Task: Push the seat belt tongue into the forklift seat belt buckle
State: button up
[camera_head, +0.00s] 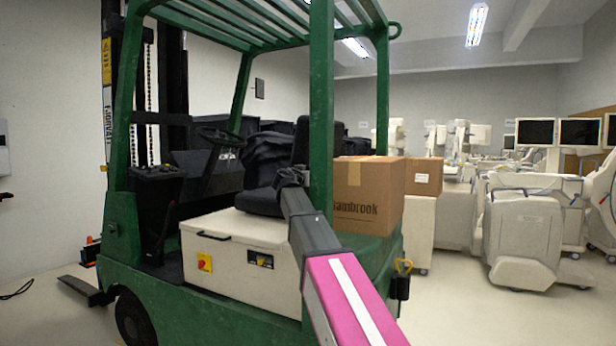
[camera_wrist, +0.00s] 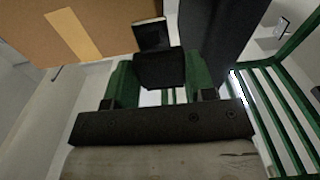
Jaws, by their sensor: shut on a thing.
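My gripper (camera_wrist: 160,70) shows in the wrist view, its dark crossbar low in the picture. It is shut on a black block between its jaws, which I take to be the seat belt tongue (camera_wrist: 160,72). A small dark piece with a pale edge (camera_wrist: 152,34) shows just beyond the block; I cannot tell whether it is part of the tongue or the buckle. In the head view my gripper (camera_head: 290,178) is at the right side of the black forklift seat (camera_head: 262,200). The tongue and buckle cannot be made out there.
A cardboard box (camera_head: 369,190) stands on the forklift's rear deck, close to my arm; it also fills the upper left of the wrist view (camera_wrist: 105,20). The green post (camera_head: 320,110) rises near my arm. The black backrest (camera_wrist: 222,35) is at the wrist view's upper right.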

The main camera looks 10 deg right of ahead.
jog(key=shift+f, duration=2.6)
jog(key=shift+f, duration=1.95)
jog(key=shift+r, duration=0.2)
jog(key=shift+r, duration=0.75)
jog(key=c, duration=0.3)
jog(key=shift+r, duration=0.2)
jog(key=shift+c, duration=0.2)
jog(key=shift+r, duration=0.1)
jog(key=shift+r, duration=0.35)
